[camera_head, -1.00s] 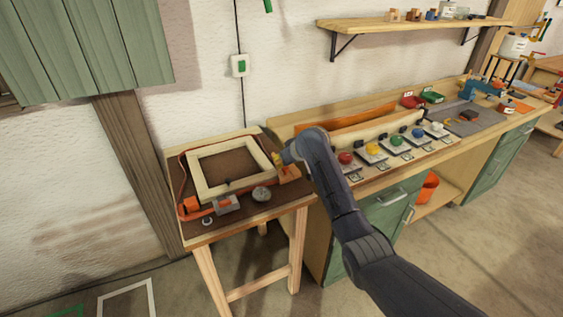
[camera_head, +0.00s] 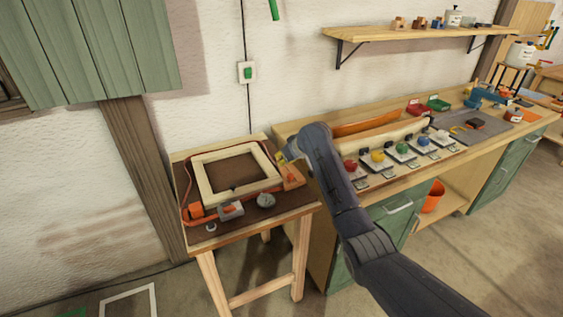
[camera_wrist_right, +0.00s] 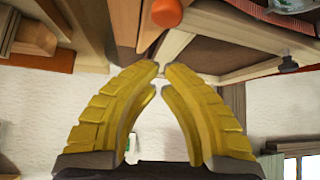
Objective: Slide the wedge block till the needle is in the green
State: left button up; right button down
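A pale wooden frame (camera_head: 200,177) lies on the small side table with an orange strap (camera_head: 187,180) around it. An orange block (camera_head: 196,210) sits at its front left corner. A grey block with an orange part (camera_head: 231,209) and a round grey piece (camera_head: 265,200) lie along its front. An orange block (camera_head: 292,177) is at its right corner. I cannot tell which piece is the wedge block; needle and green zone are too small to read. My right gripper (camera_head: 282,158) is above that right corner.
The workbench (camera_head: 370,190) to the right carries several coloured buttons on plates and an orange trough (camera_head: 365,124). A wall shelf (camera_head: 415,32) hangs above. A green switch (camera_head: 247,72) is on the wall. An orange round thing (camera_wrist_right: 167,13) shows in the right wrist view.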

aim_at(288, 175)
jog(key=v, duration=0.6)
jog(key=shift+s+d+r, duration=0.1)
jog(key=shift+s+r, duration=0.05)
jog(key=shift+r, duration=0.1)
jog(key=shift+w+a, duration=0.25)
jog(key=shift+w, duration=0.1)
jog(key=x, duration=1)
jog(key=shift+d, duration=0.1)
jog(key=shift+s+d+f, duration=0.15)
jog(key=shift+s+d, duration=0.35)
jog(key=shift+s, duration=0.35)
jog(key=shift+s+d+f, duration=0.15)
jog(key=shift+s+d, duration=0.4)
jog(key=shift+s, duration=0.25)
jog(key=shift+s+d, duration=0.45)
jog(key=shift+s, duration=0.3)
